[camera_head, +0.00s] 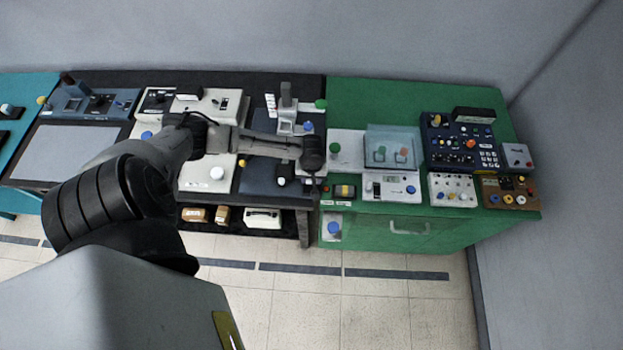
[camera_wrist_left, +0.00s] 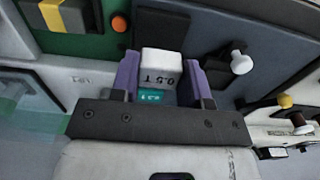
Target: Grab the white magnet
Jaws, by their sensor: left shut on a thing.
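The white magnet (camera_wrist_left: 161,62) is a small white block marked "0.5 T" in the left wrist view. It sits between the two purple fingers of my left gripper (camera_wrist_left: 162,80), which is shut on it. A teal label (camera_wrist_left: 151,96) shows just below the block, close to the gripper's palm. In the head view, my left gripper (camera_head: 312,182) points down at the seam between the dark bench and the green bench. My right gripper is not in view.
The green bench (camera_head: 410,97) holds a clear box (camera_head: 391,147), a dark blue control panel (camera_head: 460,142) and a yellow-and-black block (camera_head: 345,191). The dark bench (camera_head: 260,84) to the left carries white and dark devices with knobs. The green bench's back strip is clear.

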